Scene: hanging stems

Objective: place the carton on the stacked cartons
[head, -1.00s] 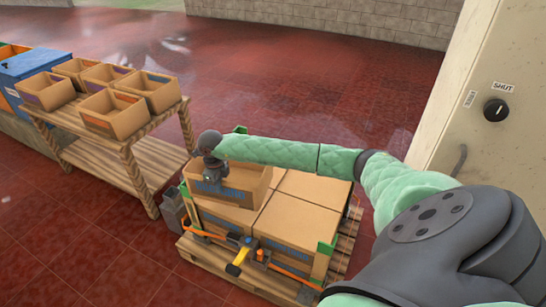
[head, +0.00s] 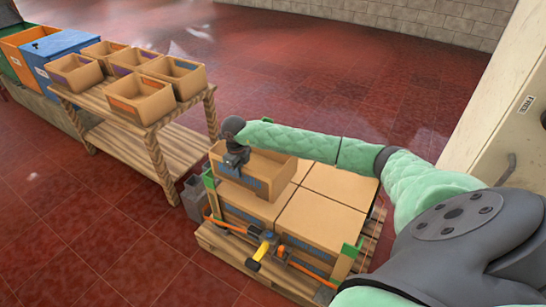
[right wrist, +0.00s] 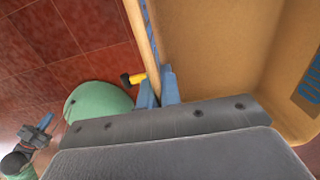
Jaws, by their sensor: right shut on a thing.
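My right gripper (head: 236,167) is shut on the near wall of an open brown carton (head: 277,174) with a blue label. In the right wrist view its blue fingers (right wrist: 158,88) pinch the wall of the carton (right wrist: 205,45), which looks empty. The carton is upright over the back left part of the stacked cartons (head: 320,218), closed brown boxes on a wooden pallet. I cannot tell whether it touches them. A gripper that seems to be my left (right wrist: 36,130) shows small at the lower left of the right wrist view; its jaws are unclear.
Green corner guards (head: 350,248) and an orange strap with a yellow-handled tensioner (head: 262,250) are on the stack. A wooden table (head: 150,140) with several open cartons stands at left, beside blue and orange bins (head: 60,48). A pale cabinet (head: 500,110) stands at right. Red floor beyond is clear.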

